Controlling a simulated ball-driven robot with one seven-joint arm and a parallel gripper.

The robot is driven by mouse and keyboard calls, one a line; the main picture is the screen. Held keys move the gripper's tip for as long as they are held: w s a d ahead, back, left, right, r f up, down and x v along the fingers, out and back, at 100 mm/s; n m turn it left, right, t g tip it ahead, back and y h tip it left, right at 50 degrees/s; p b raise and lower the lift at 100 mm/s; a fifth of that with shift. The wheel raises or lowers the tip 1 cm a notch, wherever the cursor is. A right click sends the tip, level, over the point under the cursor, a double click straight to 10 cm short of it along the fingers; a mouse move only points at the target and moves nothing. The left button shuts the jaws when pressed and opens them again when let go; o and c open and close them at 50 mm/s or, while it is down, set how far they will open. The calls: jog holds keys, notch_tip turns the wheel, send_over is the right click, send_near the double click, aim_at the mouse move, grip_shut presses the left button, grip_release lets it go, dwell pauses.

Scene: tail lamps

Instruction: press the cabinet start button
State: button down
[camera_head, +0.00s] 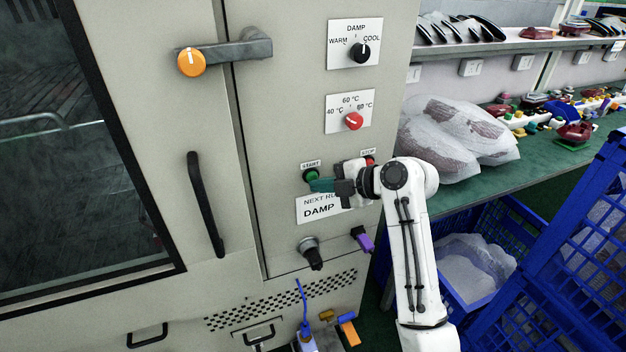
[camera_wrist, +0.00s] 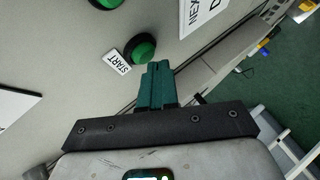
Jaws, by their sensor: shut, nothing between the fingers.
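The green start button (camera_head: 310,175) sits on the grey cabinet panel under a small START label (camera_head: 311,164). It also shows in the wrist view (camera_wrist: 140,48), with its label (camera_wrist: 117,60) beside it. My gripper (camera_head: 318,185) is shut and empty, its teal fingers pointing left across the panel at the lower right of the button. In the wrist view the fingertips (camera_wrist: 158,68) lie right by the button's edge. I cannot tell whether they touch it. The red stop button (camera_head: 370,161) is partly hidden behind my wrist.
Above are a red temperature knob (camera_head: 353,121) and a black damp knob (camera_head: 360,50). Below are a NEXT RUN card (camera_head: 318,209), a black knob (camera_head: 312,253) and a purple-handled part (camera_head: 362,239). A bench (camera_head: 474,181) and blue crates (camera_head: 560,255) stand to the right.

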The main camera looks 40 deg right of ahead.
jog(key=shift+w+d+b, duration=0.15)
jog(key=shift+w+b, duration=0.2)
jog(key=shift+w, duration=0.15)
dwell(0.6)
jog(key=shift+s, duration=0.2)
jog(key=shift+s+a, duration=0.25)
jog(key=shift+s, duration=0.45)
jog(key=shift+s+a+p, duration=0.15)
jog(key=shift+s+a, duration=0.1)
jog(key=shift+s, duration=0.55)
jog(key=shift+s+a+p, duration=0.15)
jog(key=shift+s+a, duration=0.05)
jog(key=shift+s, duration=0.6)
jog(key=shift+s+a+p, duration=0.15)
jog(key=shift+s+a, duration=0.1)
jog(key=shift+s, duration=0.55)
